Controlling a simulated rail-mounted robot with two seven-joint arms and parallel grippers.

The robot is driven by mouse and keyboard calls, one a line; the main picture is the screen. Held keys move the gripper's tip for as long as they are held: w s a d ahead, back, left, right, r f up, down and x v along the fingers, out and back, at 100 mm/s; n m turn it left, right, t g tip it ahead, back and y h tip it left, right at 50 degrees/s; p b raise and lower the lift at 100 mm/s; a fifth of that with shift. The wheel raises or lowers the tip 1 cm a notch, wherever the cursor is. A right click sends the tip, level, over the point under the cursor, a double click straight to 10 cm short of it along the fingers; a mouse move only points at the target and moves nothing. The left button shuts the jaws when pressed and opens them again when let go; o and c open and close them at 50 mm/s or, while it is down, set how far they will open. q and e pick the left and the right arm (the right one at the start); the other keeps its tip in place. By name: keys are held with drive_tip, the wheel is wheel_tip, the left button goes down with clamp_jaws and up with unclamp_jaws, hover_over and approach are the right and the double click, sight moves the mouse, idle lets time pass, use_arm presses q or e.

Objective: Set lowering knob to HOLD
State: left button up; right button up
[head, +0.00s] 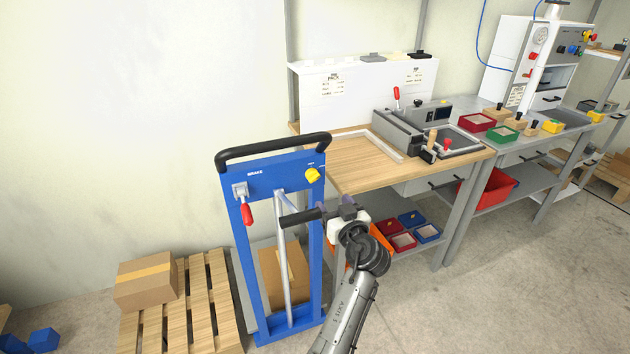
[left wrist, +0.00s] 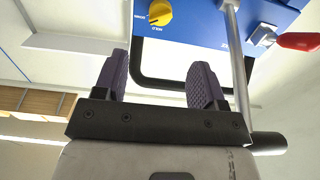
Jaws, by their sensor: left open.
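The yellow lowering knob (head: 313,175) sits on the upper right of the blue lift's panel (head: 275,179). My right gripper is not in view.
A black push bar (head: 272,148) tops the lift. A red brake lever (head: 247,214) hangs at the panel's left. A black grip (head: 301,216) on a grey rod is close beside my gripper. The wooden bench (head: 365,172) stands to the right, and a pallet (head: 182,310) to the left.

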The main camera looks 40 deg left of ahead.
sight(316, 180)
use_arm(q)
drive_tip(key=b+x, duration=0.2)
drive_tip(key=x, duration=1)
drive_tip(key=shift+w+a, duration=0.1)
drive_tip(key=shift+a, duration=0.15)
drive_tip(key=shift+c, duration=0.2)
drive_tip(key=c, duration=0.9)
drive_tip(key=shift+o, duration=0.2)
drive_tip(key=n+b, duration=0.1)
drive_tip(key=b, duration=0.2)
drive_tip(key=f+n+b, duration=0.1)
drive_tip(key=n+b, duration=0.1)
drive_tip(key=b, duration=0.2)
drive_tip(key=shift+b, duration=0.3)
drive_tip(key=n+b, duration=0.4)
drive_tip(key=b, duration=0.1)
drive_tip(key=shift+r+n+b, duration=0.2)
drive_tip(key=shift+n+b, duration=0.2)
drive_tip(key=n+b, duration=0.2)
drive_tip(key=n, duration=0.1)
drive_tip(key=shift+r, duration=0.15)
drive_tip(key=shift+r+n+b, duration=0.1)
drive_tip(key=shift+n+b, duration=0.4)
drive_tip(key=shift+n, duration=0.1)
